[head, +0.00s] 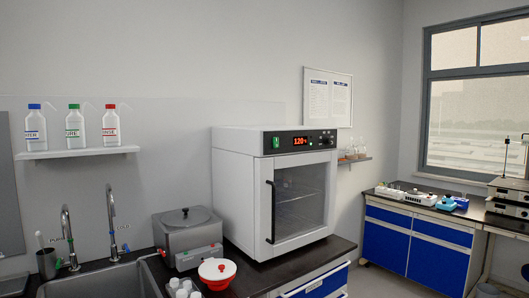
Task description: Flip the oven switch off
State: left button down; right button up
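The white oven (245,190) stands on the dark counter in the middle of the head view. Its glass door is closed, with a dark vertical handle (270,212) on the door's left side. A dark control panel runs along the top front. The green switch (276,143) is at the panel's left end and looks lit; its exact position is too small to tell. The red display (300,142) reads about 120. Dark knobs (326,140) are at the panel's right. Neither of my grippers is in view.
A sink with taps (112,222) is further left. Wash bottles stand on a wall shelf (80,152). A blue-fronted bench (415,236) is at the right.

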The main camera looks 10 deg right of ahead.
aim_at(276, 140)
jog(key=i, duration=0.95)
jog(key=i+l, duration=0.2)
jog(key=l, duration=0.2)
jog(key=i+l, duration=0.15)
jog(key=l, duration=0.25)
jog(key=i+l, duration=0.2)
jog(key=l, duration=0.2)
jog(key=i+l, duration=0.15)
jog(key=l, duration=0.25)
jog(key=i+l, duration=0.2)
jog(key=l, duration=0.25)
jog(key=i+l, duration=0.15)
jog(key=l, duration=0.25)
